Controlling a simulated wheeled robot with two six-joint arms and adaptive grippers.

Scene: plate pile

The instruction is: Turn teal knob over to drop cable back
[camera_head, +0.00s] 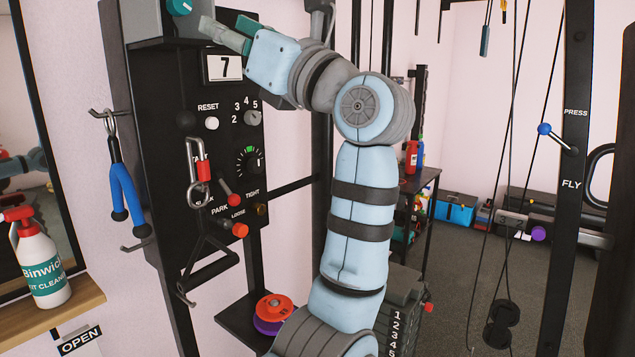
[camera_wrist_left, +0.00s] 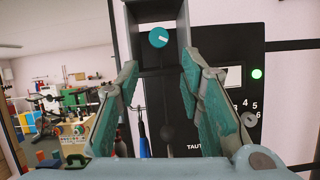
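The teal knob (camera_head: 179,6) sits on a box at the top of the black panel, cut by the top edge of the head view. It shows whole in the left wrist view (camera_wrist_left: 158,37), with a white pointer mark. My left gripper (camera_head: 226,30) is raised near the panel top, to the right of and below the knob. In the left wrist view its fingers (camera_wrist_left: 159,62) are wide apart and empty, with the knob framed beyond the tips, apart from them. A triangular handle (camera_head: 222,266) hangs below a red-sleeved carabiner (camera_head: 204,171). My right gripper is not in view.
The black panel (camera_head: 180,95) carries a display reading 7, a white reset button (camera_head: 212,123), dials and red-tipped levers. A blue handle (camera_head: 124,190) hangs on a hook at its left. A spray bottle (camera_head: 39,262) stands on a wooden shelf (camera_head: 60,310).

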